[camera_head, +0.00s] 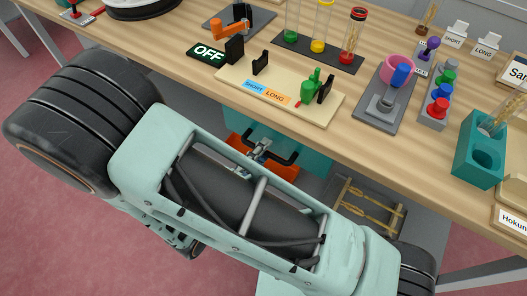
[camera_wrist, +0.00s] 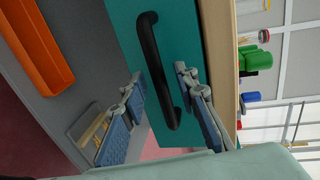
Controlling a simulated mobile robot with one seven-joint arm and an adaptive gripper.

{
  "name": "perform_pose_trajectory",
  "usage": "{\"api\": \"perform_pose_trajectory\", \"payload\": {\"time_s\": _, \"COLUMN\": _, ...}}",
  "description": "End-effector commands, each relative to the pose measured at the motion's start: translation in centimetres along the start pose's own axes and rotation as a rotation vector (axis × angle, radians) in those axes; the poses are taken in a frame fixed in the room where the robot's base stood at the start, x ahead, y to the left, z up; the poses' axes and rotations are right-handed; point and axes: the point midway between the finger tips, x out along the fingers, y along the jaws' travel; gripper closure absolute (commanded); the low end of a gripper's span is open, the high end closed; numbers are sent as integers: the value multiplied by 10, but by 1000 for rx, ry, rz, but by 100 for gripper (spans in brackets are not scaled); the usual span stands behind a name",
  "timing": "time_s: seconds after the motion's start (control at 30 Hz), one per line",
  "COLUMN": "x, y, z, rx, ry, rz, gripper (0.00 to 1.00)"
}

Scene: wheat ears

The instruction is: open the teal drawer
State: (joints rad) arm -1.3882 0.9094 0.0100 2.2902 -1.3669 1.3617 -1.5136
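The teal drawer (camera_wrist: 185,32) hangs under the tabletop and fills the middle of the wrist view. Its front looks close to the table edge; I see no clear gap. A black bar handle (camera_wrist: 155,70) is on its front. My gripper (camera_wrist: 160,80) is open, with one finger on each side of the handle in the picture. I cannot tell whether either finger touches it. In the head view the drawer (camera_head: 312,158) shows below the table edge, with my gripper (camera_head: 261,150) at the handle, partly hidden by my arm.
An orange tray (camera_wrist: 38,45) sits on a grey surface below the drawer. A holder with wheat ears (camera_head: 370,205) is right of my arm. The tabletop holds a board with SHORT and LONG labels (camera_head: 275,95), an OFF sign (camera_head: 208,53) and a teal block (camera_head: 470,160).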

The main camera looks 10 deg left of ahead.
Motion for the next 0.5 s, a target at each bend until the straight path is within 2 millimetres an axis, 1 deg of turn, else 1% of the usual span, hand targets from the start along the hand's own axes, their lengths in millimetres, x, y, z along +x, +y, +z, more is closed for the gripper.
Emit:
{"api": "perform_pose_trajectory", "payload": {"time_s": 0.1, "x": 7, "y": 0, "z": 0, "rx": 1, "ry": 0, "rz": 1, "gripper": 72}}
{"api": "perform_pose_trajectory", "payload": {"time_s": 0.37, "x": 9, "y": 0, "z": 0, "rx": 1, "ry": 0, "rz": 1, "gripper": 72}}
{"api": "perform_pose_trajectory", "payload": {"time_s": 0.4, "x": 9, "y": 0, "z": 0, "rx": 1, "ry": 0, "rz": 1, "gripper": 73}}
{"api": "perform_pose_trajectory", "payload": {"time_s": 0.5, "x": 9, "y": 0, "z": 0, "rx": 1, "ry": 0, "rz": 1, "gripper": 84}}
